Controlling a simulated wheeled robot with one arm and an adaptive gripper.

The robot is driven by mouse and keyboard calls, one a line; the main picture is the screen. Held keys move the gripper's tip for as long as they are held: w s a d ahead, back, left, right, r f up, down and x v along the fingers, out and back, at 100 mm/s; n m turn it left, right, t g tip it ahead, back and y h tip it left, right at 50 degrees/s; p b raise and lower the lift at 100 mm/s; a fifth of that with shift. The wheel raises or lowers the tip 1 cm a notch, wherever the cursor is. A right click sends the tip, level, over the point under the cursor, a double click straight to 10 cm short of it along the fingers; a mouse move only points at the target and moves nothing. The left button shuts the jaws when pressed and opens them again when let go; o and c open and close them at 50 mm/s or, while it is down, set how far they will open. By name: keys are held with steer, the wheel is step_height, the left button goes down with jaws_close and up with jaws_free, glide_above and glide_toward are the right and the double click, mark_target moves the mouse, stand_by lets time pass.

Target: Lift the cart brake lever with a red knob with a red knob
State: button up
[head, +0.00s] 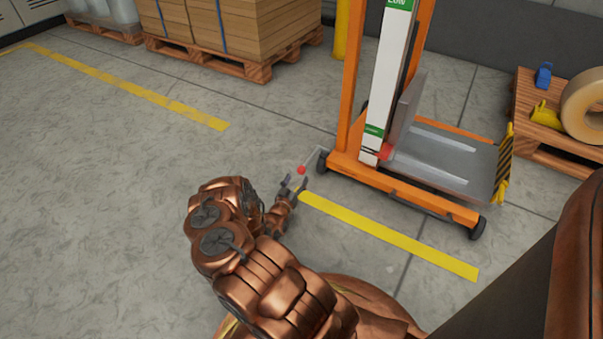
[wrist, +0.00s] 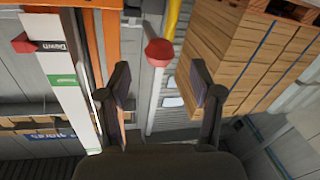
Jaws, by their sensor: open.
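The brake lever's red knob (head: 302,170) sits at the end of a thin grey rod at the left side of the orange cart (head: 349,100), low near the floor. My gripper (head: 294,184) is open and empty, with its fingertips just short of the knob. In the wrist view the red knob (wrist: 158,52) appears between and just beyond the open fingertips (wrist: 160,80), and its pale rod runs downward between the fingers. I cannot tell whether a finger touches the rod.
A second red part (head: 386,152) sits on the cart's white mast. Yellow floor tape (head: 390,236) runs in front of the cart. Cardboard boxes on a pallet (head: 215,57) stand behind. A pallet (head: 540,137) with a tape roll (head: 585,105) is at right. Floor at left is clear.

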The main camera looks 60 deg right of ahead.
mark_target(300, 174)
steer(key=shift+b+x, duration=0.9)
steer(key=shift+x, duration=2.1)
steer(key=shift+c, duration=0.2)
jaws_close()
